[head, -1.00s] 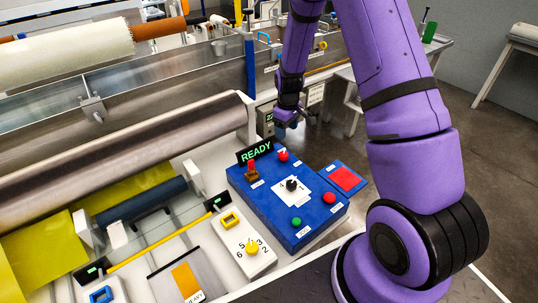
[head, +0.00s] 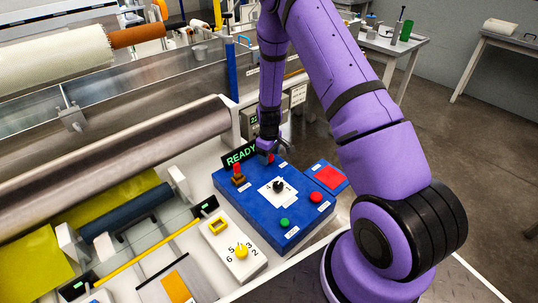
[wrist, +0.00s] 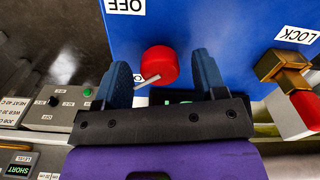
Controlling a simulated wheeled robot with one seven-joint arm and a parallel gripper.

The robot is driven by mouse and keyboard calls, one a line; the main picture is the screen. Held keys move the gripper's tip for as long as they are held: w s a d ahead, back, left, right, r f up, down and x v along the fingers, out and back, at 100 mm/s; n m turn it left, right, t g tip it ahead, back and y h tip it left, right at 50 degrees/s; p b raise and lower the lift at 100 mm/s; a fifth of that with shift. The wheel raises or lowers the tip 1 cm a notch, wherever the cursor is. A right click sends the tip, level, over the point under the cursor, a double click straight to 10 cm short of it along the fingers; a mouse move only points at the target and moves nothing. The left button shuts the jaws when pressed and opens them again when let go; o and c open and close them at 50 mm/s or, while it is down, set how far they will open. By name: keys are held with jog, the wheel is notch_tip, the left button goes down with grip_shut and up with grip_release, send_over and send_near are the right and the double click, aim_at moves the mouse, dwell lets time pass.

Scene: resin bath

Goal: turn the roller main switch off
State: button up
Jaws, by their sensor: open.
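A red round knob (wrist: 158,63) with a pale pointer stands on the blue control panel (wrist: 210,25), near a label reading OFF (wrist: 125,6). I take it for the roller main switch. In the wrist view it lies between the tips of my gripper (wrist: 160,75), which is open. I see a gap on each side of the knob and cannot tell whether either finger touches it. In the head view my gripper (head: 272,150) is at the panel's far edge, partly covering the red knob (head: 270,158).
A red-topped brass lever (head: 238,175) by a LOCK label stands close by, beside the lit READY sign (head: 240,154). The panel also holds a black dial (head: 278,187), a green button (head: 285,223) and a red button (head: 316,197). A steel roller (head: 120,150) lies left.

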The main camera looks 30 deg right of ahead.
jog(key=c, duration=0.9)
jog(key=shift+c, duration=0.2)
jog(key=shift+m, duration=0.3)
jog(key=m, duration=1.3)
jog(key=shift+w+m, duration=0.1)
jog(key=shift+m, duration=2)
